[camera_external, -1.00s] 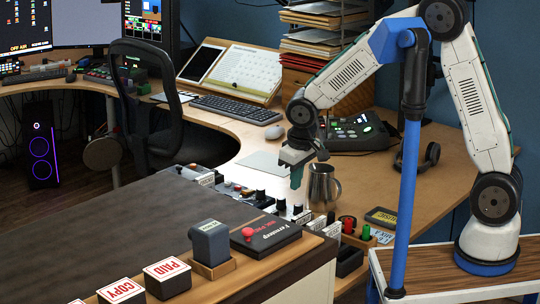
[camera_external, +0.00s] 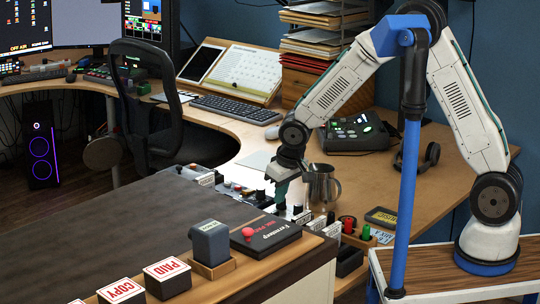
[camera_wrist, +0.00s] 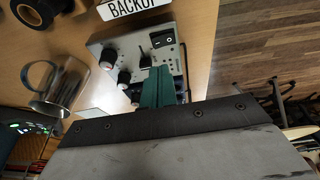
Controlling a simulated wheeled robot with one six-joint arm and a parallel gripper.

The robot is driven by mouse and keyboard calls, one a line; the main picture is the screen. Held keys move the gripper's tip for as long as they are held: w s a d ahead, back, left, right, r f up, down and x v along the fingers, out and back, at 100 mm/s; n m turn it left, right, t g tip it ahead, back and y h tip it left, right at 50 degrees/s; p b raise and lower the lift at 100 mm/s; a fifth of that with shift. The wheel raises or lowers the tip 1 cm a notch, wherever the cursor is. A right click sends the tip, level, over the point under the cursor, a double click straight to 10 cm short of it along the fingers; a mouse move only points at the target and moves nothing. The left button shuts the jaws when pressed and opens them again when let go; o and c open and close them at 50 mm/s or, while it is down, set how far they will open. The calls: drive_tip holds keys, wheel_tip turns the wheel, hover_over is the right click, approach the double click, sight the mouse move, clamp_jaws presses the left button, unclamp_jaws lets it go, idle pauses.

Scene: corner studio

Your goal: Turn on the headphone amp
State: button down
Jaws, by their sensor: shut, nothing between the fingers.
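A small grey box (camera_wrist: 112,42) with several black knobs, a small lever and a dark switch panel (camera_wrist: 163,39) lies under my gripper in the wrist view. No name is readable on it, so I cannot tell for sure that it is the headphone amp. My gripper (camera_wrist: 158,72) has its teal fingers shut and empty, with the tips over the box near the lever and switch. In the external view my gripper (camera_external: 280,202) points down at the row of small devices along the desk edge. Whether the tips touch anything is not clear. The switch's position cannot be told.
A metal mug (camera_external: 321,185) stands close right of my gripper; it also shows in the wrist view (camera_wrist: 68,88). A "BACKUP" label (camera_wrist: 132,7) stands beside the box. A black box with a red button (camera_external: 265,237) is in front. Open desk (camera_external: 375,180) lies to the right.

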drive_tip(key=x, duration=0.5)
drive_tip(key=shift+s+d+f, duration=0.15)
drive_tip(key=shift+d+f, duration=0.2)
drive_tip(key=shift+f, duration=0.5)
drive_tip(key=shift+d+f, duration=0.15)
drive_tip(key=shift+f, duration=0.15)
drive_tip(key=shift+s+a+r, duration=0.2)
drive_tip(key=shift+s+a, duration=0.25)
drive_tip(key=shift+a, duration=0.15)
